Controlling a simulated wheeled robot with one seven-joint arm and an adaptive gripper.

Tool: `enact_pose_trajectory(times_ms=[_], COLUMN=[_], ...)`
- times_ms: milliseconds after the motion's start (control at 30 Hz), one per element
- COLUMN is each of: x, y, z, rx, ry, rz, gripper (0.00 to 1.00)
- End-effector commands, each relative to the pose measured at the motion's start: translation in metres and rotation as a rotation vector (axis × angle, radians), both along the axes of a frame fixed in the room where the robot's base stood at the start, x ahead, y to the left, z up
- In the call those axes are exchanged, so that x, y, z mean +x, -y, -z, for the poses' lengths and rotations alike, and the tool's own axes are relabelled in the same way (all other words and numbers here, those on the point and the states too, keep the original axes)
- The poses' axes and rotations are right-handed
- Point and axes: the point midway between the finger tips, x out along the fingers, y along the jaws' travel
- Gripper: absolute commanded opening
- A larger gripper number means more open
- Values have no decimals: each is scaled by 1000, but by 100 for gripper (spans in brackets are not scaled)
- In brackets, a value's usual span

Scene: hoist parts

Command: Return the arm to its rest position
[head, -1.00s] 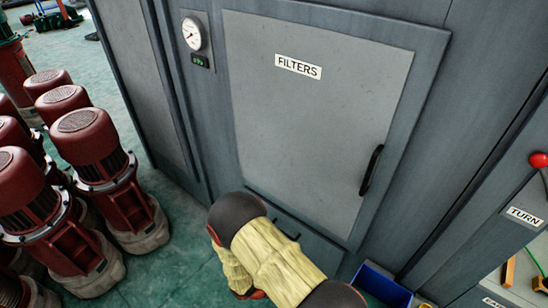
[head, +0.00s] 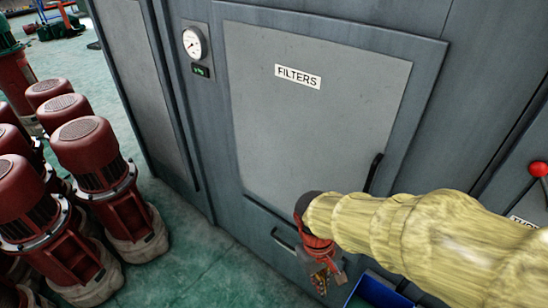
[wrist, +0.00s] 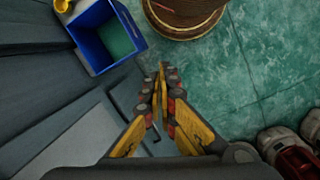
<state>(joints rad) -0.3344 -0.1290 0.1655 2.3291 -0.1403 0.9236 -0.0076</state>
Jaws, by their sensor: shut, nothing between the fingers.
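My arm, in a pale yellow sleeve, reaches in from the right edge of the head view across the lower part of the cabinet door. My gripper (head: 320,278) hangs down at its end, in front of the cabinet's lower drawer front. In the wrist view my gripper (wrist: 162,75) points down towards the floor, with its yellow and red fingers together and nothing between them. Part of the FILTERS door's black handle is hidden behind my arm.
The grey cabinet with its FILTERS door (head: 310,120) stands close behind my arm. A blue bin (wrist: 104,40) and a wooden spool (wrist: 185,22) are near the fingers in the wrist view. Red motors (head: 100,165) stand at left. Green floor (head: 190,255) is clear between.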

Motion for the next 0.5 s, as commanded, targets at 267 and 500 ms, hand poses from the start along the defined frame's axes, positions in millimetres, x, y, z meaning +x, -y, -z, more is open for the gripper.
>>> enact_pose_trajectory(times_ms=[267, 500], x=[-12, -24], y=[16, 43], z=[-73, -133], rx=[164, 229], ry=[243, 465], rz=[204, 312], gripper=[0, 0])
